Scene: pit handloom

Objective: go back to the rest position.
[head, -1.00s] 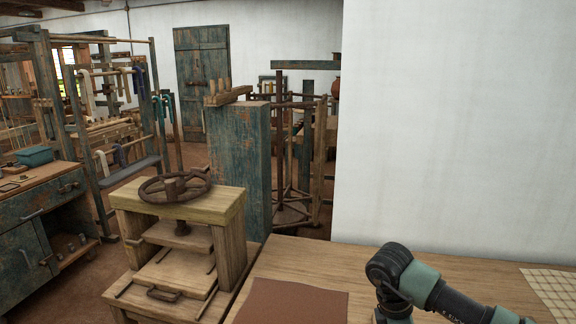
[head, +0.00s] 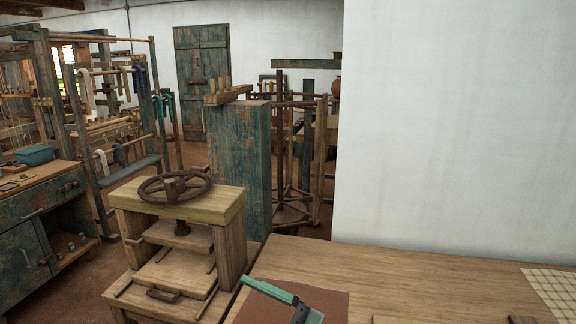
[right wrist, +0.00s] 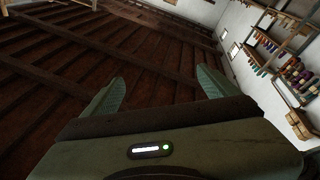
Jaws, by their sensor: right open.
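In the right wrist view my right gripper (right wrist: 160,78) is open. Its two teal fingers stand apart with nothing between them, and beyond them are dark ceiling beams. In the head view a teal and dark part of my arm or gripper shows at the bottom edge, in front of a brown sheet on the table. Most of it is cut off by the frame. I do not make out my left gripper in either view.
The wooden table (head: 400,270) holds the brown sheet (head: 335,302) and a checked cloth (head: 552,290) at right. A wooden press (head: 228,245) with a handwheel stands left of it. A white wall (head: 460,130) rises behind. The tabletop's middle is mostly clear.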

